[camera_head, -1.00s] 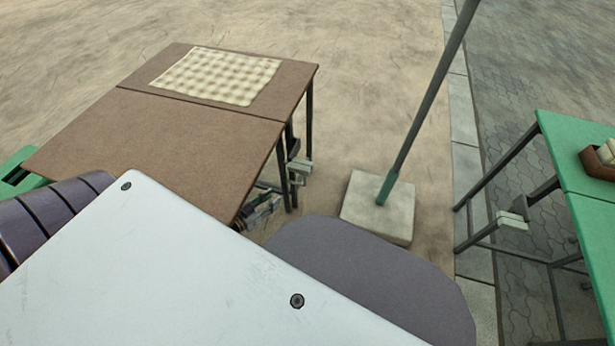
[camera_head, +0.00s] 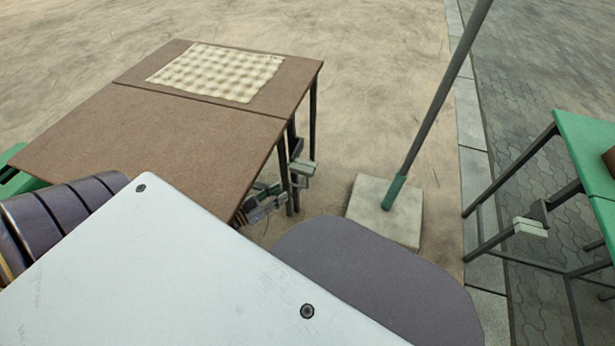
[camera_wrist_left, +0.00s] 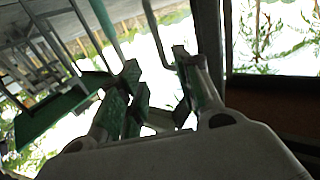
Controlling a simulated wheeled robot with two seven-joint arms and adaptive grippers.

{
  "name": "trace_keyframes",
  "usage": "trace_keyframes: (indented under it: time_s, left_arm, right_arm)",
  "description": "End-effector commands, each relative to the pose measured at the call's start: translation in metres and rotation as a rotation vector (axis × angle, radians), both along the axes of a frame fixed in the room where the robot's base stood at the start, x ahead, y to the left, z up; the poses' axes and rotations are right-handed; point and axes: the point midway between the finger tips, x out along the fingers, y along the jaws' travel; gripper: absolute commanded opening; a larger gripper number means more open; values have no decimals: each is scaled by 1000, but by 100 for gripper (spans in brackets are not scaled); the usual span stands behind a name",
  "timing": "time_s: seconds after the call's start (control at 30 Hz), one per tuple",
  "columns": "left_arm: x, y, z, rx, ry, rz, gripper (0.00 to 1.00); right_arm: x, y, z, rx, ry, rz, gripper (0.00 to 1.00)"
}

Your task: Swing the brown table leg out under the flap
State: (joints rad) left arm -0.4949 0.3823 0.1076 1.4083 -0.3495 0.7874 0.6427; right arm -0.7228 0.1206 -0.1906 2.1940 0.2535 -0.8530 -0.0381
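The brown table (camera_head: 150,135) stands at left, its near flap level with the rest of the top beyond a seam. Dark legs (camera_head: 282,175) stand under its right edge, with a pale block (camera_head: 303,168) beside them; which one swings I cannot tell. My left gripper (camera_head: 262,204) is low beside the flap's right edge, left of these legs, partly hidden by my arm. In the left wrist view my left gripper (camera_wrist_left: 158,95) has its fingers apart with nothing clearly between them. A dark upright bar (camera_wrist_left: 209,40) stands just beyond the right finger. My right gripper is out of view.
A checked cream cloth (camera_head: 215,72) lies on the table's far part. A pole in a pale square base (camera_head: 365,215) stands right of the table. A green table (camera_head: 590,150) stands at far right. Open ground lies between table and pole.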

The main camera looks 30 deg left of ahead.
Motion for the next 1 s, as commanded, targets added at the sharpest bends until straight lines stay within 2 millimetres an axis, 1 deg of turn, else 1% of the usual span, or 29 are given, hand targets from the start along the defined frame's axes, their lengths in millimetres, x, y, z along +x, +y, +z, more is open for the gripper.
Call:
trace_keyframes:
  time_s: [0.17, 0.33, 1.0]
  left_arm:
    - [5, -2, -1, 0, -1, 0, 33]
    - [18, -6, -1, 0, -2, 0, 33]
    - [95, -36, -2, -1, -2, 0, 33]
  right_arm:
    - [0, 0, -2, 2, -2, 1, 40]
    - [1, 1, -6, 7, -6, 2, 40]
    - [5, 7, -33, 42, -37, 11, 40]
